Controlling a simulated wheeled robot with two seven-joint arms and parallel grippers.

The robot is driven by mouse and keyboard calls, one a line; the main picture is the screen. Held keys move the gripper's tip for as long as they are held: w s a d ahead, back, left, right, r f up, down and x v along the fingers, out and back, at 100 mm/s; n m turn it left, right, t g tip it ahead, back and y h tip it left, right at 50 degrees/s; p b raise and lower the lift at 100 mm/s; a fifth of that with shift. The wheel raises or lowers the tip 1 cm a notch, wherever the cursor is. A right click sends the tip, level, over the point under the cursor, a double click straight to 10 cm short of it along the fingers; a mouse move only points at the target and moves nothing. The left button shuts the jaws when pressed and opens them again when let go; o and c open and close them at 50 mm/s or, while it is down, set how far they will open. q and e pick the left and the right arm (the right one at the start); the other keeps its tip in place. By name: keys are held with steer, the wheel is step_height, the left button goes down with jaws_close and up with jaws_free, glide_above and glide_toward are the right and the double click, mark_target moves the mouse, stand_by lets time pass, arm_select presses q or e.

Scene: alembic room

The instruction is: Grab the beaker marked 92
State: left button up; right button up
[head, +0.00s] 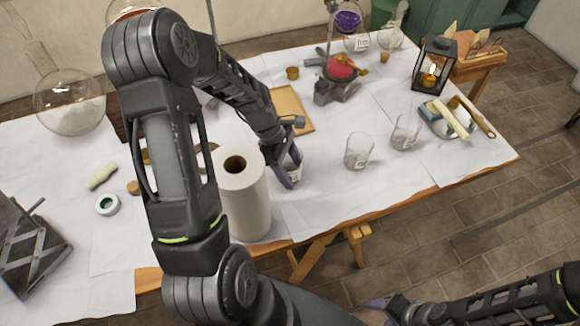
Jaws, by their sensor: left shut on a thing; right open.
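My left gripper (290,178) reaches down to the table just right of the paper roll. Its purple fingers are shut on a small glass beaker (295,170), which they and the wrist partly hide. A label shows on this beaker, but its number is too small to read. Two more labelled glass beakers stand upright to the right: a nearer one (358,152) and a farther one (405,132). Their marks are also unreadable. My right gripper (378,304) is low at the bottom edge, off the table's front, open and apart from the beakers.
A white paper roll (243,200) stands close left of my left gripper. A burner stand with a red flask (340,68), a black lantern (433,66) and a tray of tools (450,120) are farther back. The front right of the white-covered table (440,165) is clear.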

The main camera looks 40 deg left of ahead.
mark_target(301, 163)
arm_select(q)
steer(key=shift+r, duration=0.1)
step_height(301, 163, up, 10)
steer(key=shift+f, duration=0.1)
stand_by(0.3)
stand_by(0.4)
